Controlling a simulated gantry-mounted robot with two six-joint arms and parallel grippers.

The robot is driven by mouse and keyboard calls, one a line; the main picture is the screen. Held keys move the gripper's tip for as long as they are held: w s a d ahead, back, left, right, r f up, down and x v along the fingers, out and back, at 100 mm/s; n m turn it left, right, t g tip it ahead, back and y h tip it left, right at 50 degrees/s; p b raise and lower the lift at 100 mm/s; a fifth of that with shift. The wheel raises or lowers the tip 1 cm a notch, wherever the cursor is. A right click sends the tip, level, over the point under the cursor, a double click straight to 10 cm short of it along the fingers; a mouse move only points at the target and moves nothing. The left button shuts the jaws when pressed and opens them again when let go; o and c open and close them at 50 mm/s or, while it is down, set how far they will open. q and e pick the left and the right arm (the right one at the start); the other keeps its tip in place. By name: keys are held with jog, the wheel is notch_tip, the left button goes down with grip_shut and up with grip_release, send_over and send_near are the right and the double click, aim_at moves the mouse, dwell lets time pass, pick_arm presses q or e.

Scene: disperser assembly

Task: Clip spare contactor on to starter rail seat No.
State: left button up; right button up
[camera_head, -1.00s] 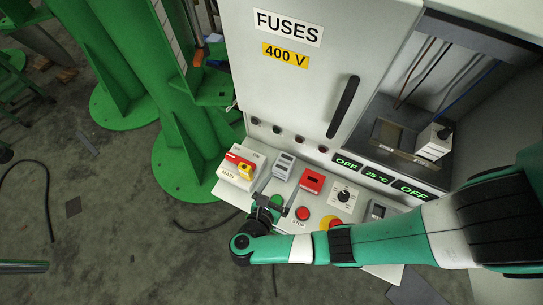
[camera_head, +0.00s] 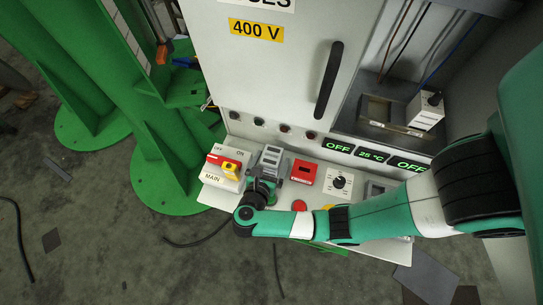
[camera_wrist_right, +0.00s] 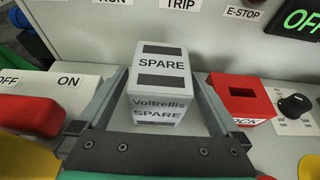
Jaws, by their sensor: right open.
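The spare contactor is a light grey block marked SPARE (camera_wrist_right: 160,62), standing upright on the sloping panel. It also shows in the head view (camera_head: 271,155), partly covered by my right gripper (camera_head: 270,172). In the right wrist view my right gripper (camera_wrist_right: 160,80) is open, with one finger on each side of the contactor. I cannot tell whether the fingers touch it. The starter rail (camera_head: 395,127) is in the cabinet opening at the right. An open, frame-like spot (camera_head: 376,109) shows on it, left of a white contactor (camera_head: 426,111). My left gripper is out of view.
The red and yellow main switch (camera_head: 226,165) is left of the contactor, and a red lock block (camera_head: 303,173) is right of it. A rotary knob (camera_head: 339,182) lies further right. The fuses door (camera_head: 285,75) with its black handle stands behind. Wires hang above the rail.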

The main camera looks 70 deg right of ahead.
jog(key=x, duration=0.3)
jog(key=shift+d+b, duration=0.3)
jog(key=shift+d, duration=0.05)
jog(key=shift+a, duration=0.1)
grip_shut()
